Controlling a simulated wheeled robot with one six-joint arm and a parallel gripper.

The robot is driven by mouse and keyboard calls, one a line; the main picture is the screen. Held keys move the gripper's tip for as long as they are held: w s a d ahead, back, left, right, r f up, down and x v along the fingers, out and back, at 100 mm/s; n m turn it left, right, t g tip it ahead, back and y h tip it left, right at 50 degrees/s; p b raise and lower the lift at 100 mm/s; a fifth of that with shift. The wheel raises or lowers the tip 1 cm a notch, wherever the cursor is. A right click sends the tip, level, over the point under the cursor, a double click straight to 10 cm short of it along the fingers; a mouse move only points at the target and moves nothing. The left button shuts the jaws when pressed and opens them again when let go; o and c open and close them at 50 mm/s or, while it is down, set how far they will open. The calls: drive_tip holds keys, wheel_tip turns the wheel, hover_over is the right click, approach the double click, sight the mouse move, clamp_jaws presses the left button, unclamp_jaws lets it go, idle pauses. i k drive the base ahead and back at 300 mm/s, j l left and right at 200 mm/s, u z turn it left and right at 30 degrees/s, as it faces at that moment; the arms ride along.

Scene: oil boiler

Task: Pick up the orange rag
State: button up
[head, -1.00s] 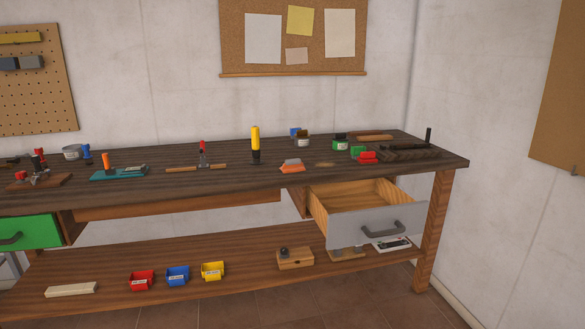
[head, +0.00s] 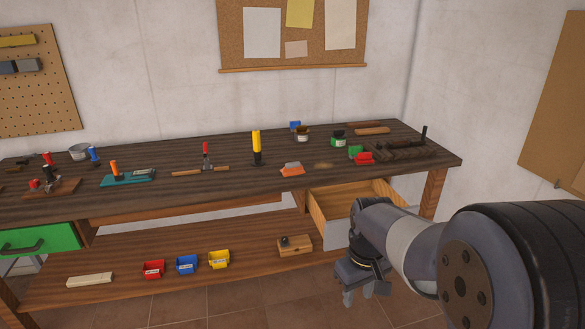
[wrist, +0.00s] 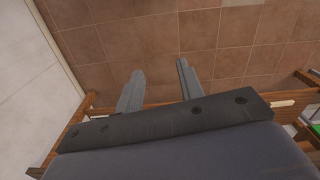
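A small orange item (head: 292,169) with a pale top lies on the dark workbench top (head: 225,185), just right of the yellow-handled tool. It is the thing that best fits the orange rag, but it is too small to make out as cloth. My gripper (head: 362,294) points down at the lower right, in front of the bench and below its top, well away from the orange item. In the wrist view, the two fingers (wrist: 160,68) stand apart with only floor tiles between them. The orange item is not in the wrist view.
An open wooden drawer (head: 338,200) juts out right of the orange item, partly behind my arm. A yellow-handled tool (head: 256,146) stands close by on the left. Red and green items (head: 361,156) lie to the right. Colored bins (head: 187,264) sit on the lower shelf.

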sight(294, 168)
drive_tip(key=i+j, duration=0.15)
drive_tip(key=i, duration=0.35)
drive_tip(key=i+j, duration=0.2)
drive_tip(key=i, duration=0.3)
drive_tip(key=i+j+z, duration=0.1)
drive_tip(key=i, duration=0.4)
drive_tip(key=i+j, duration=0.25)
drive_tip(key=i, duration=0.25)
drive_tip(key=i+j, duration=0.25)
drive_tip(key=i, duration=0.25)
drive_tip(key=l+z, duration=0.05)
